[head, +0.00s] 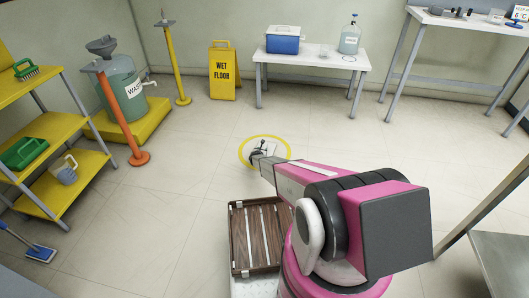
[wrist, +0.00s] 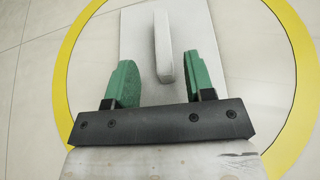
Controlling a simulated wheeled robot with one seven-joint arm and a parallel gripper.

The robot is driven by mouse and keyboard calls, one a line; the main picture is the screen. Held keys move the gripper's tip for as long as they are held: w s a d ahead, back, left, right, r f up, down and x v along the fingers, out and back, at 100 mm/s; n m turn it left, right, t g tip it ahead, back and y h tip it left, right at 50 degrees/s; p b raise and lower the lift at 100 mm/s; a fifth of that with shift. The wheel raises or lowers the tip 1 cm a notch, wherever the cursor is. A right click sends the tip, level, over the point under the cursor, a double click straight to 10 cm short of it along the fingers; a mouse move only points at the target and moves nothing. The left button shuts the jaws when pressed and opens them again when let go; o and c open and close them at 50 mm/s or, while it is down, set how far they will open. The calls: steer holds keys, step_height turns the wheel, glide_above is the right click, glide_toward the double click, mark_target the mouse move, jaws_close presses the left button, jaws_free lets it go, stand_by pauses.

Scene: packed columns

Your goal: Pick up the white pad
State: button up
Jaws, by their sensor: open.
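The white pad (wrist: 138,30) is a pale flat rectangle on the floor, with a narrow light-grey bar (wrist: 163,48) like a handle on top. It lies inside a yellow ring (wrist: 65,60). In the head view the pad (head: 272,148) shows only partly, behind the end of my arm. My gripper (wrist: 161,68) is open above the pad in the wrist view. Its two green fingers stand on either side of the bar, with a gap on each side. The pad's near part is hidden by my gripper. Contact with the bar is not visible.
A slatted brown tray (head: 238,238) sits beside my base. Tiled floor around the ring is clear. Farther off are a yellow wet floor sign (head: 222,68), a white table (head: 300,60), an orange post (head: 113,115) and yellow shelves (head: 55,130). A metal table (head: 500,255) stands at right.

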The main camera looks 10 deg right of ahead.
steer(key=x, duration=0.5)
steer(key=shift+w+d, duration=0.1)
steer(key=shift+d, duration=0.1)
jaws_close()
